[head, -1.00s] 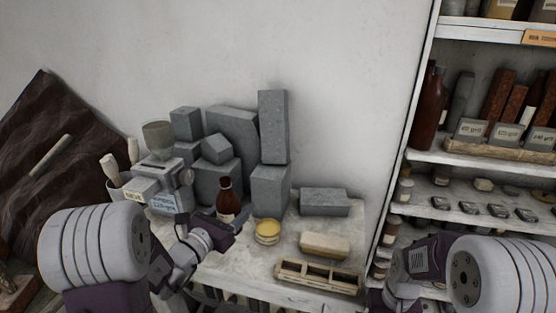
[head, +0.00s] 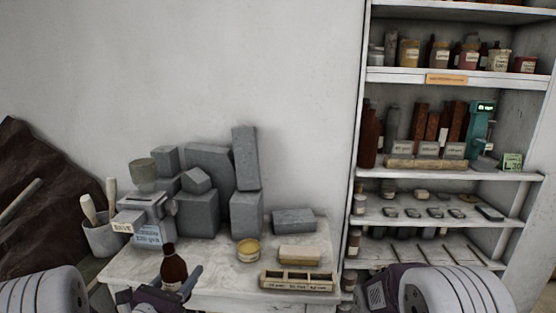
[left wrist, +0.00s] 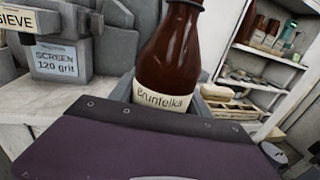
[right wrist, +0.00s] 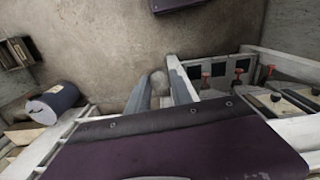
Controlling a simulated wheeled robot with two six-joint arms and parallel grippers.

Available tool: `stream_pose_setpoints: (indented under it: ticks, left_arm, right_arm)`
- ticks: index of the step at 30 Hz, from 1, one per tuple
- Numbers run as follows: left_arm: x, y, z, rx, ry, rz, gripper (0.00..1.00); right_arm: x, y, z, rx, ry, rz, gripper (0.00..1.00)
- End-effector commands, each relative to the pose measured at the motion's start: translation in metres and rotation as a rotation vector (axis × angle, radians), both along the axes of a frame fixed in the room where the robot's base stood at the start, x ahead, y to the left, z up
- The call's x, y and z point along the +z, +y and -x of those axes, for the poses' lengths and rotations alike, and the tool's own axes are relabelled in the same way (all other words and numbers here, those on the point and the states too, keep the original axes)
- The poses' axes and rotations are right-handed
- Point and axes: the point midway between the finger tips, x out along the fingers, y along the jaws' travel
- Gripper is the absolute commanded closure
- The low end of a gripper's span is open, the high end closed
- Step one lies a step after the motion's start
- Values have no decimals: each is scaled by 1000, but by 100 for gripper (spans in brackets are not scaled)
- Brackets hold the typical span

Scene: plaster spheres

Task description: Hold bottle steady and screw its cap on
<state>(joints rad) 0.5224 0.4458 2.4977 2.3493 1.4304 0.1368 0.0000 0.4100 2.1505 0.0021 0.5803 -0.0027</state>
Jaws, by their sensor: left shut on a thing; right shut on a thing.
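A brown bottle (head: 173,268) with a cream label stands upright in my left gripper (head: 180,287), in front of the table's near edge. In the left wrist view the bottle (left wrist: 168,50) rises large behind the purple gripper body, and its top is cut off by the frame. In the right wrist view my right gripper (right wrist: 178,88) is shut on a small pale round piece (right wrist: 158,82), which looks like the cap. It is apart from the bottle.
A stocked shelf unit (head: 450,175) stands at right.

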Motion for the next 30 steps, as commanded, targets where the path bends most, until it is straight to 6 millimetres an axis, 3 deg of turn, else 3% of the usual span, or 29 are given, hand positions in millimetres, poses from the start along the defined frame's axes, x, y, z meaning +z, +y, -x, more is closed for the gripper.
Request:
stream_pose_setpoints:
  ticks: [8, 14, 18, 22, 26, 30]
  left_arm:
    - [-58, 20, 6, 44, 6, 5, 100]
    - [-126, 28, 24, 53, 9, 9, 100]
    - [-184, 20, 51, 18, 4, 9, 100]
    - [-225, -2, 81, -52, 1, 8, 100]
    - [-241, -31, 107, -136, -2, 5, 100]
    - [-229, -54, 120, -220, -6, -3, 100]
  right_arm:
    - [0, 0, 0, 0, 0, 0, 100]
    - [0, 0, 0, 0, 0, 0, 100]
    - [0, 0, 0, -1, 0, 0, 100]
    - [0, 0, 0, -1, 0, 0, 100]
    - [0, 0, 0, -1, 0, 0, 100]
    - [0, 0, 0, -1, 0, 0, 100]
